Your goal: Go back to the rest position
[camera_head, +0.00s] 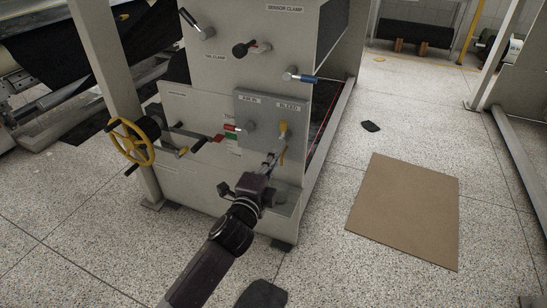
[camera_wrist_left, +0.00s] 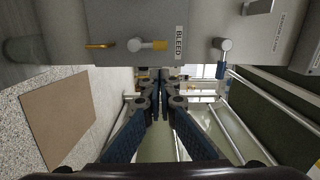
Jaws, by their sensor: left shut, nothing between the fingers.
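My left gripper (camera_head: 272,161) reaches in from the bottom of the head view, in front of the lower part of a grey machine cabinet (camera_head: 200,186). Its fingers are shut and empty. The tips are just below the yellow BLEED lever (camera_head: 283,130), close to the panel; I cannot tell whether they touch it. In the left wrist view the fingers (camera_wrist_left: 161,78) meet at the centre, with the yellow lever (camera_wrist_left: 160,45) and a blue-handled valve (camera_wrist_left: 221,68) near them. My right gripper is in neither view.
The cabinet also carries a red handle (camera_head: 232,128), a black knob (camera_head: 240,49) and a blue handle (camera_head: 306,78). A yellow handwheel (camera_head: 131,143) juts out at the left.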

